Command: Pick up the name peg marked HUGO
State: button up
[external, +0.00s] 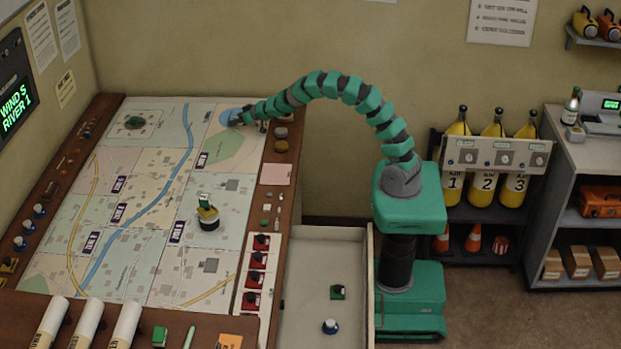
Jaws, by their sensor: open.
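No name reading HUGO is legible on any peg from here, so I cannot tell which peg it is. Several red pieces (257,260) sit in a column by the map's right edge. My gripper (237,121) is open at the far right corner of the map, near the blue lake patch, small and dark in view. I see nothing held in it.
The map board (150,215) fills the left. A round dark and yellow piece with a green-and-white top (208,214) stands on it. Blue-based pieces (40,210) line the left rail. Rolled papers (88,322) lie in front. Yellow cylinders (493,165) stand behind my base.

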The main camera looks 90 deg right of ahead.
jog(key=shift+w+d+f, duration=0.1)
jog(key=shift+w+f, duration=0.15)
jog(key=c, duration=1)
jog(key=shift+r, duration=0.1)
jog(key=shift+c, duration=0.2)
